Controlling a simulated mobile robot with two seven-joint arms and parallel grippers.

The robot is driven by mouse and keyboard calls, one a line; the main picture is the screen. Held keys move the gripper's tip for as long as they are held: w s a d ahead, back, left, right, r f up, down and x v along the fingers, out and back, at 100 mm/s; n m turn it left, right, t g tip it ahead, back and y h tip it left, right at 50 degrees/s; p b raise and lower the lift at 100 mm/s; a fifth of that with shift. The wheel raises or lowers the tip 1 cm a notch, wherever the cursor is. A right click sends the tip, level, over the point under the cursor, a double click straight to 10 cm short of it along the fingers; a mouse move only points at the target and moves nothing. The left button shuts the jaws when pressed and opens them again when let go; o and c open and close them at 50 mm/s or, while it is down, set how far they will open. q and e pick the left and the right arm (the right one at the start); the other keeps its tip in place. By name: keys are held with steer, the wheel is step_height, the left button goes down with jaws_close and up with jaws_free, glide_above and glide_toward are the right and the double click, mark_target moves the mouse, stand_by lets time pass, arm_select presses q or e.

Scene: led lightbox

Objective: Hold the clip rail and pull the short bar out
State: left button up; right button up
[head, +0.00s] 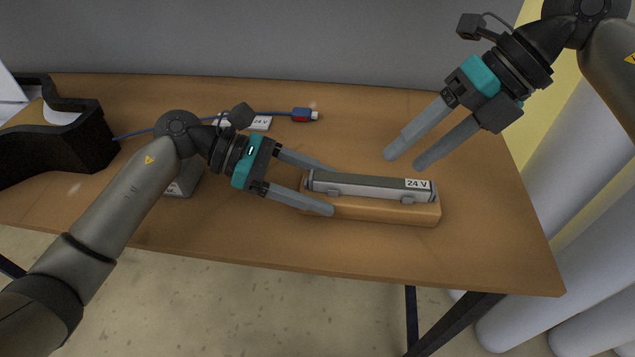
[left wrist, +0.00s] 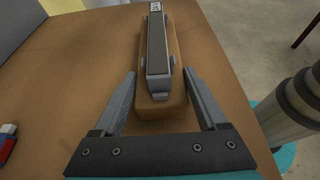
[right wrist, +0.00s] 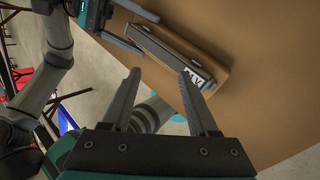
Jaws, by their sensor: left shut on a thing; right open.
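The clip rail (head: 375,210) is a wooden block with grey clips, lying near the table's front edge. The short bar (head: 365,186), grey with a dark top strip and a "24 V" label at its right end, sits in the clips along the rail. My left gripper (head: 328,190) is shut on the rail's left end, one finger on each long side; the left wrist view shows the rail (left wrist: 174,105) between the fingers. My right gripper (head: 404,160) is open and empty, above and behind the bar's labelled end, which also shows in the right wrist view (right wrist: 180,57).
A blue cable ends in a red and blue plug (head: 305,115) behind the rail. Another "24 V" labelled piece (head: 260,123) and a grey box (head: 183,184) lie partly behind my left arm. A black holder (head: 75,145) stands at the left. The table right of the rail is clear.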

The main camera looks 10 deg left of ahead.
mark_target(372, 180)
steer(key=n, duration=0.3)
steer(key=shift+a+r+n+h, duration=0.2)
steer(key=shift+a+n+h, duration=0.15)
steer(key=shift+n+h, duration=0.05)
steer(key=n, duration=0.3)
steer(key=shift+a+r+n+h, duration=0.15)
steer(key=shift+a+n+h, duration=0.1)
steer(key=shift+n+h, duration=0.05)
steer(key=n, duration=0.2)
steer(key=n+h, duration=0.1)
steer(key=n, duration=0.3)
steer(key=shift+w+a+r+t, duration=0.2)
steer(key=shift+a+r+t, duration=0.1)
steer(key=shift+a+t, duration=0.1)
steer(key=shift+x, duration=3.95)
steer(key=shift+d+f, duration=0.1)
steer(key=shift+d, duration=0.1)
jaws_close()
steer(key=shift+r, duration=0.25)
